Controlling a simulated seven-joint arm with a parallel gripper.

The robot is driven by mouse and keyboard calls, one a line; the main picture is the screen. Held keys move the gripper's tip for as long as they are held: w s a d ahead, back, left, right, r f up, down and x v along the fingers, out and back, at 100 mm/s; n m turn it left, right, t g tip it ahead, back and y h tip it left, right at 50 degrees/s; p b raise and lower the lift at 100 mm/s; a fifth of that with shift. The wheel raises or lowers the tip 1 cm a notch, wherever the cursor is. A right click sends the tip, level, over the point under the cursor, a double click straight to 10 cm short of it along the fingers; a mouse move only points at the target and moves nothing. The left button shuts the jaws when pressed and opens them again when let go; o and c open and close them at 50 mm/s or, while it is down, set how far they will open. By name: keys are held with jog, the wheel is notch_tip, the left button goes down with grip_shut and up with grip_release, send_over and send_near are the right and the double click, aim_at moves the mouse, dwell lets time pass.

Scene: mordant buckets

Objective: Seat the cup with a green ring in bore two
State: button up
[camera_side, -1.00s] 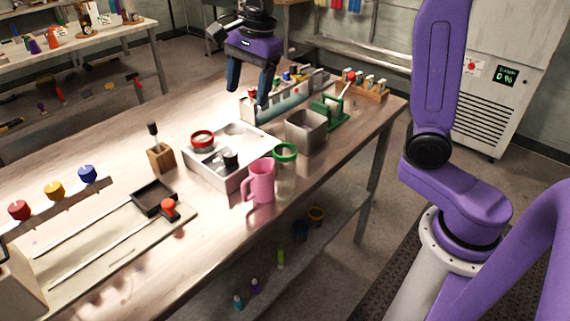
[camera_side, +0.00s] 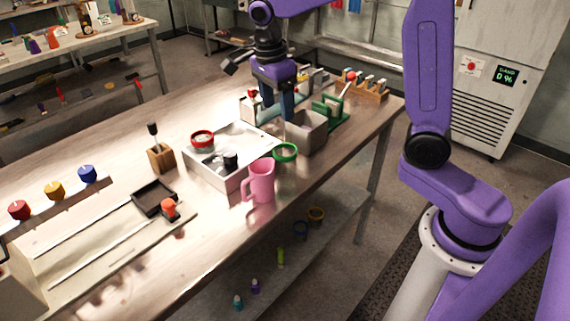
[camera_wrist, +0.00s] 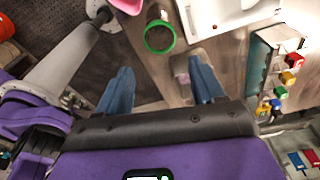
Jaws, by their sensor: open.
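The cup with a green ring (camera_side: 285,152) stands upright on the bench, just behind and right of the pink mug (camera_side: 262,181). Its body looks clear and is hard to make out. In the wrist view the green ring (camera_wrist: 160,37) shows ahead of my fingers, between their lines. My gripper (camera_side: 279,104) is open and empty, above the bench beyond the cup, beside the metal box (camera_side: 318,130). Its two blue fingers also show spread in the wrist view (camera_wrist: 162,86). Bore two cannot be made out.
A green stand (camera_side: 330,112) and a wooden rack (camera_side: 365,88) stand at the far right. A wooden block with a brush (camera_side: 160,158) and a black shallow dish (camera_side: 153,199) lie left of the tray. The bench's front edge runs close to the mug and cup.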

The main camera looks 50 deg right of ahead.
send_over(285, 147)
jog(key=s+a, duration=0.1)
jog(key=a, duration=0.2)
notch_tip(285, 147, down, 9)
jog(key=shift+s+d+f, duration=0.1)
jog(key=shift+d+f, duration=0.05)
jog(key=shift+f, duration=0.75)
jog(key=shift+s+d+f, duration=0.15)
jog(key=shift+d+f, duration=0.05)
jog(key=shift+f, duration=0.75)
jog(key=shift+s+d+f, duration=0.1)
jog(key=shift+d+f, duration=0.05)
jog(key=shift+f, duration=0.75)
jog(key=c, duration=0.8)
jog(key=shift+r, duration=0.15)
jog(key=shift+r, duration=0.5)
jog(key=s+r, duration=1.2)
jog(key=s, duration=0.2)
jog(key=shift+d, duration=0.35)
